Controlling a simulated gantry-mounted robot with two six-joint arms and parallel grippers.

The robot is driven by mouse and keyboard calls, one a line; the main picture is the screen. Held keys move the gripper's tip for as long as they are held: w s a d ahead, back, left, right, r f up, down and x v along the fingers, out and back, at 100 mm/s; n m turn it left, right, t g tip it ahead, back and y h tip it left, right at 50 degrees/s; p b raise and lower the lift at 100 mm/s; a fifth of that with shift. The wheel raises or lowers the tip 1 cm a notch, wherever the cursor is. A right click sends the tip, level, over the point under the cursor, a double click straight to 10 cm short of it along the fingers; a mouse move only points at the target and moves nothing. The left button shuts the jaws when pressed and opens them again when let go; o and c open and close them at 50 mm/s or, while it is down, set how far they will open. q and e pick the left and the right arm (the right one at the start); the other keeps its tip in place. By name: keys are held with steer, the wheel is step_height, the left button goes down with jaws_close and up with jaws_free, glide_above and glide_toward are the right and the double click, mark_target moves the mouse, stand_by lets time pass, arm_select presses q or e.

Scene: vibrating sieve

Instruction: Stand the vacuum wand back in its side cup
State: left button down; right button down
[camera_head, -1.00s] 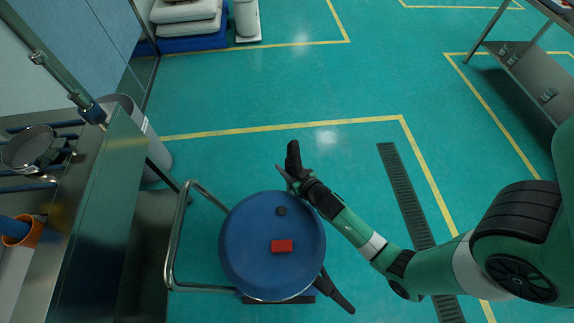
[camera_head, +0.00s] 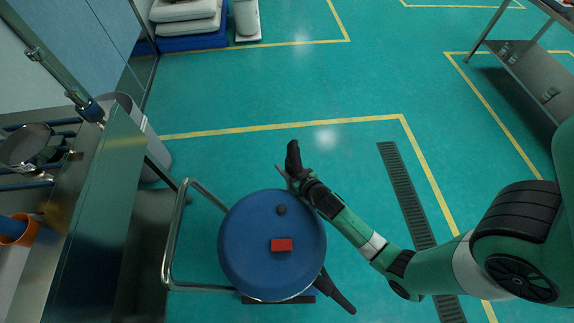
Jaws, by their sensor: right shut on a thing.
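The vacuum is seen from above at lower centre, with a round blue lid (camera_head: 255,250), a red switch (camera_head: 281,245) and a small dark knob. My right gripper (camera_head: 289,176) is at the upper right edge of the lid. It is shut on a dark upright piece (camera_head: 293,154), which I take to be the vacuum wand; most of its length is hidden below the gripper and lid. I cannot make out the side cup. My left gripper is not in view.
A metal push handle (camera_head: 178,240) loops out left of the vacuum. A steel bench (camera_head: 100,200) with a pan (camera_head: 28,146) and an orange cup (camera_head: 15,232) stands at left. A dark tapered part (camera_head: 337,292) sticks out lower right.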

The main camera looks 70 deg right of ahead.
steer(key=shift+s+d+f+b, duration=0.1)
steer(key=shift+s+f+b, duration=0.05)
steer(key=shift+f+b, duration=0.75)
stand_by(1.2)
steer(key=shift+c, duration=1.2)
jaws_free()
steer(key=shift+f, duration=0.1)
steer(key=p+v, duration=0.2)
steer(key=v, duration=0.9)
steer(key=shift+r, duration=0.45)
steer(key=shift+s, duration=0.1)
steer(key=shift+r, duration=0.1)
